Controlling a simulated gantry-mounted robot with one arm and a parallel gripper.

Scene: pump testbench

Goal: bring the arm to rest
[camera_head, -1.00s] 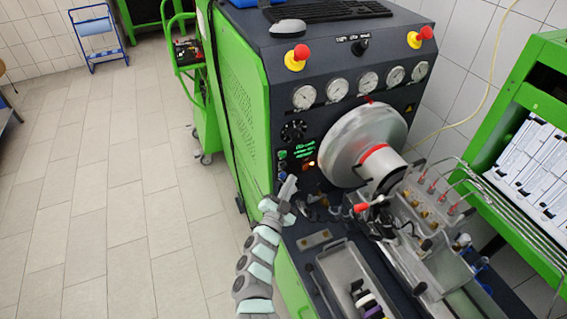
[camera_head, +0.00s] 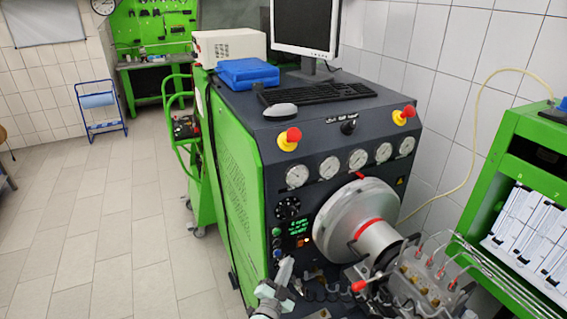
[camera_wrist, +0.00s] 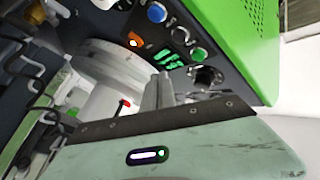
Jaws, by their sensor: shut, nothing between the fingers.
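My gripper (camera_head: 284,270) is at the bottom middle of the head view, in front of the lower control panel of the green and dark pump testbench (camera_head: 236,180). It is shut and empty. In the wrist view the two fingers of my gripper (camera_wrist: 160,88) stand side by side, pointing at the panel. Only the end of my arm shows in the head view; the rest is below the picture. The panel's blue button (camera_wrist: 157,13), green display and black knob (camera_wrist: 206,77) lie beyond the fingertips, apart from them as far as I can tell.
The large round flywheel housing (camera_head: 352,215) and the pump with metal pipes (camera_head: 425,275) are right of my gripper. A green rack (camera_head: 510,170) stands at the right. Monitor (camera_head: 306,25), keyboard (camera_head: 318,90) and blue case (camera_head: 247,73) sit on top.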

